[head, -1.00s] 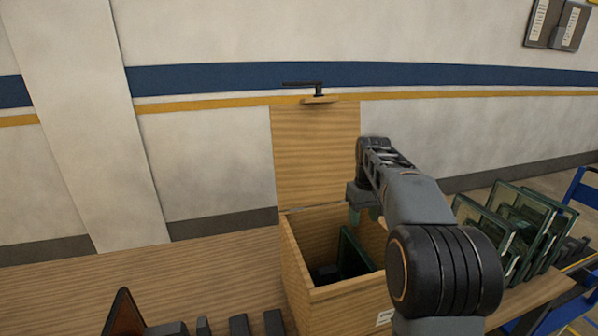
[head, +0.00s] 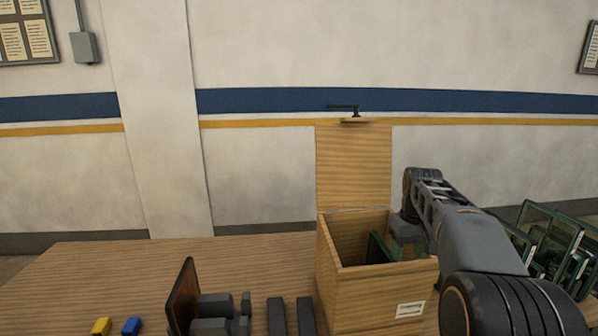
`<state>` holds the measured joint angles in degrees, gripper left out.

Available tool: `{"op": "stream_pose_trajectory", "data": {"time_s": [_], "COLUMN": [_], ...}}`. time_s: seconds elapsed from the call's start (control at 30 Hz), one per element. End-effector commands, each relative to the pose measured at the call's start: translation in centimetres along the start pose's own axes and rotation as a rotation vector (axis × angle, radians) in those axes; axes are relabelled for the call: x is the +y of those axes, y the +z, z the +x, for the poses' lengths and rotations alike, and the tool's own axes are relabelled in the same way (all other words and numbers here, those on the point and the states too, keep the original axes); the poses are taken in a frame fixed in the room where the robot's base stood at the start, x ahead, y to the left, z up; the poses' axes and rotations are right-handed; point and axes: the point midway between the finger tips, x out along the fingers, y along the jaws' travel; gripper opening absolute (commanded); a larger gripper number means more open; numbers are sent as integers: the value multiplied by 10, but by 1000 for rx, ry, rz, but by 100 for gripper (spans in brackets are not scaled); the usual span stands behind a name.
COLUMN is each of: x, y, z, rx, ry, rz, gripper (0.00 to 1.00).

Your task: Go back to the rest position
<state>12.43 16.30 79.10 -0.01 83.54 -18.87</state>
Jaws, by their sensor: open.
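My gripper (head: 406,245) is at the right of the picture, at the end of my dark grey arm. It points down by the back right corner of an open wooden box (head: 385,300). Its fingertips look greenish and are partly lost against the box. My gripper is open, and I see nothing held in it. The box lid (head: 354,165) stands upright at the back, with a black handle (head: 345,107) on top. A dark green-edged panel (head: 377,248) stands inside the box. The box floor is hidden.
The box stands on a wooden table (head: 90,275). To its left are dark blocks (head: 277,315), a brown upright board (head: 183,295), a yellow piece (head: 101,326) and a blue piece (head: 131,326). Glass panels (head: 545,235) stand at the right, partly behind my arm. The table's left back is clear.

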Motion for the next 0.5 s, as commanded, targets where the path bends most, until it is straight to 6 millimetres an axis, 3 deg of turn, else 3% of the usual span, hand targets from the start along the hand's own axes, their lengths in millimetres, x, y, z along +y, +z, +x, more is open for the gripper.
{"op": "stream_pose_trajectory", "data": {"time_s": [0.27,0.5], "x": [-20,-52], "y": [26,65], "z": [-4,-3], "rx": [47,118], "ry": [14,28], "rz": [20,38], "gripper": [51,51]}}
